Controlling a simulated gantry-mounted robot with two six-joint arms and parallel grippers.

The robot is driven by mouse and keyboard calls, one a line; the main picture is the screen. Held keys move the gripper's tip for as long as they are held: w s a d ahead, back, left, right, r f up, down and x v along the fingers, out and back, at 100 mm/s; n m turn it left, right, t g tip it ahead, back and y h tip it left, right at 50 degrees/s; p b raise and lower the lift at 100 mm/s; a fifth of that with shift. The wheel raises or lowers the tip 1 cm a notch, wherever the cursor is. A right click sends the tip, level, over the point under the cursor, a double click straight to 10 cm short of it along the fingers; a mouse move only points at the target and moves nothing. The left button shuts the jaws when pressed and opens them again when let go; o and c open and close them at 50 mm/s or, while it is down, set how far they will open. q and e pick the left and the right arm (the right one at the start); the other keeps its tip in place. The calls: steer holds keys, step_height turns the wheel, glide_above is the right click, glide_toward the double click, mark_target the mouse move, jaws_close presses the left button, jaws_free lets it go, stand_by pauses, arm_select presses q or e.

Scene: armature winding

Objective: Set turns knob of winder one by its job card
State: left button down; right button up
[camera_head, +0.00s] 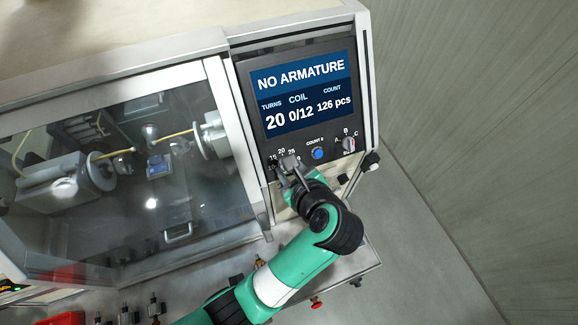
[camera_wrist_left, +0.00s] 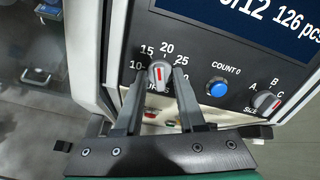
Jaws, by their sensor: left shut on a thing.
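The turns knob (camera_wrist_left: 159,74) is a small grey dial with a red mark, set among the numbers 10 to 30 on the winder's panel. Its red mark points up, close to 20. My left gripper (camera_wrist_left: 160,82) is shut on the knob, one finger on each side. In the head view my left gripper (camera_head: 289,164) covers most of the knob. The winder's screen (camera_head: 299,92) reads NO ARMATURE, turns 20, coil 0/12, count 126 pcs. I cannot make out a job card. My right gripper is not in view.
A blue COUNT 0 button (camera_head: 317,153) and a selector knob marked A, B, C (camera_head: 348,144) sit right of the turns knob. A clear guard window (camera_head: 130,210) covers the winding area at left. Red bins (camera_head: 66,318) and small parts stand at lower left.

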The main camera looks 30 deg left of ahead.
arm_select(q)
steer(key=m, duration=0.6)
steer(key=shift+r, duration=0.1)
steer(key=m, duration=0.6)
steer(key=shift+m, duration=0.4)
steer(key=c, duration=0.9)
jaws_free()
